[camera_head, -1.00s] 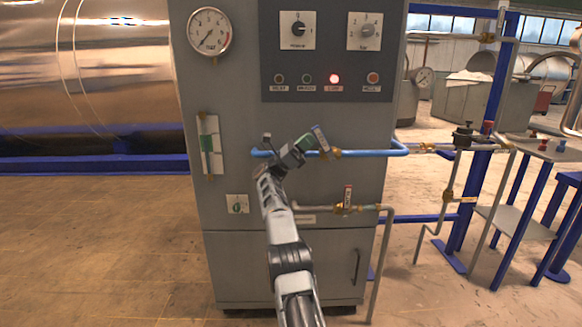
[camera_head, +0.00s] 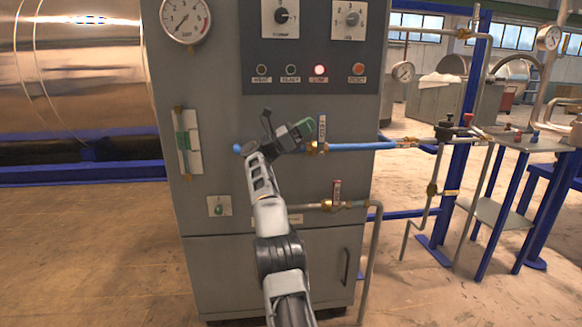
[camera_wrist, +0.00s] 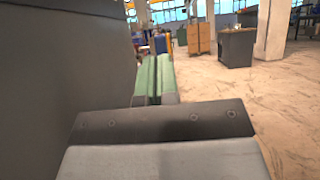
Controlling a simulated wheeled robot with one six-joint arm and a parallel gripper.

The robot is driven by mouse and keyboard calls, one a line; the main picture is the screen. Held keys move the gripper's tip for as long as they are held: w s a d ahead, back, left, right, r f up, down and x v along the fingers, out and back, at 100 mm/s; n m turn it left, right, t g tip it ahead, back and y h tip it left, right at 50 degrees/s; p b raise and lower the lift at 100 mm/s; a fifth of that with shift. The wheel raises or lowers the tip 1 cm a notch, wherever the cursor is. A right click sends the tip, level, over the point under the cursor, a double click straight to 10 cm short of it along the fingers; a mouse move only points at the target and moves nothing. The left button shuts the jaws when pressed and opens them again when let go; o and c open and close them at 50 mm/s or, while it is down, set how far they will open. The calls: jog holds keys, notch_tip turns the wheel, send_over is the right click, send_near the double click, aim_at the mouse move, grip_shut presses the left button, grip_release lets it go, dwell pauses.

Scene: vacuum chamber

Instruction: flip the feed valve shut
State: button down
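A valve with an upright, labelled lever (camera_head: 322,128) and brass body (camera_head: 316,148) sits on the blue pipe on the cabinet front. A second valve with an upright lever (camera_head: 336,190) sits on the grey pipe below. The labels are too small to read, so I cannot tell which is the feed valve. My gripper (camera_head: 306,128) is just left of the upper lever, very near it; contact cannot be made out. Its green fingers (camera_wrist: 154,78) lie side by side in the wrist view, shut with nothing visible between them.
The grey cabinet (camera_head: 215,100) carries a gauge (camera_head: 185,18), two knobs and a row of lamps, with one lit red (camera_head: 320,70). The blue pipe (camera_head: 360,147) runs right towards a table (camera_head: 535,140) and blue posts. The floor at left is clear.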

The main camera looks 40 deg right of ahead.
jog(key=shift+s+d+r, duration=0.2)
jog(key=shift+s+d, duration=0.05)
jog(key=shift+s, duration=0.05)
dwell(0.4)
jog(key=w+a+p, duration=0.5)
jog(key=w+a, duration=0.3)
jog(key=a, duration=0.4)
jog(key=shift+w+p, duration=0.35)
jog(key=shift+p, duration=0.05)
